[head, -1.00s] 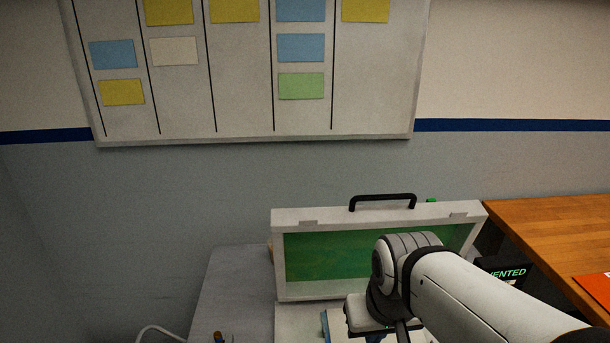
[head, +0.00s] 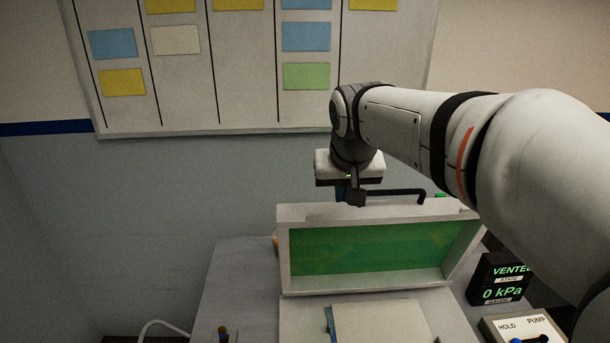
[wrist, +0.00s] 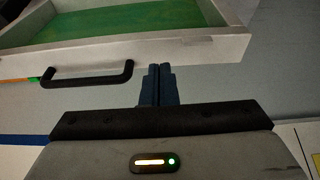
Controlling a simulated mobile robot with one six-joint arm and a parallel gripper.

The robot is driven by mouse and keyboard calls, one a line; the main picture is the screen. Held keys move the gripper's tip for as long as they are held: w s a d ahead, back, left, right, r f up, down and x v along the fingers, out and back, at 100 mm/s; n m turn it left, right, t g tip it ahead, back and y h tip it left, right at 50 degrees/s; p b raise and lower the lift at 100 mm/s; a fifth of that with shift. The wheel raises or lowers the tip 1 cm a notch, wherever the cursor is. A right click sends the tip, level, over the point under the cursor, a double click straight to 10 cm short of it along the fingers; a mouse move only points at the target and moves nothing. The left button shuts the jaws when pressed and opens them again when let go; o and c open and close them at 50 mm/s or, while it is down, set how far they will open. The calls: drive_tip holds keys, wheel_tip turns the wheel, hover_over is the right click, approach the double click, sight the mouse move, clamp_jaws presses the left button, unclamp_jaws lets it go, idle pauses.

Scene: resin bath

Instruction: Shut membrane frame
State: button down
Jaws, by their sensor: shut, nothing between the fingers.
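The membrane frame (head: 360,212) stands raised, its pale border around a green membrane (head: 370,248) that faces me. Its black handle (head: 405,191) is on the top edge, partly hidden by my wrist. My gripper (head: 341,193) is above and at the frame's top edge in the head view; its fingers are mostly hidden there. In the wrist view my gripper (wrist: 160,70) is shut and empty, its fingertips by the outer edge of the frame (wrist: 200,48). The handle (wrist: 88,78) is to the left of the fingers, apart from them.
A display (head: 500,278) reads vented and 0 kPa. A hold/pump switch box (head: 520,329) is at the lower right. A whiteboard (head: 200,80) hangs behind.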

wheel_tip(320, 180, up, 4)
drive_tip(key=t, duration=0.1)
hover_over(318, 205)
drive_tip(key=f, duration=0.2)
drive_tip(key=w+f+p, duration=0.1)
drive_tip(key=f, duration=0.5)
drive_tip(key=shift+w+f+p, duration=0.15)
drive_tip(key=shift+w+p, duration=0.2)
drive_tip(key=shift+p, duration=0.05)
drive_tip(key=shift+s+f, duration=0.1)
drive_tip(key=shift+s, duration=0.15)
drive_tip(key=shift+f, duration=0.2)
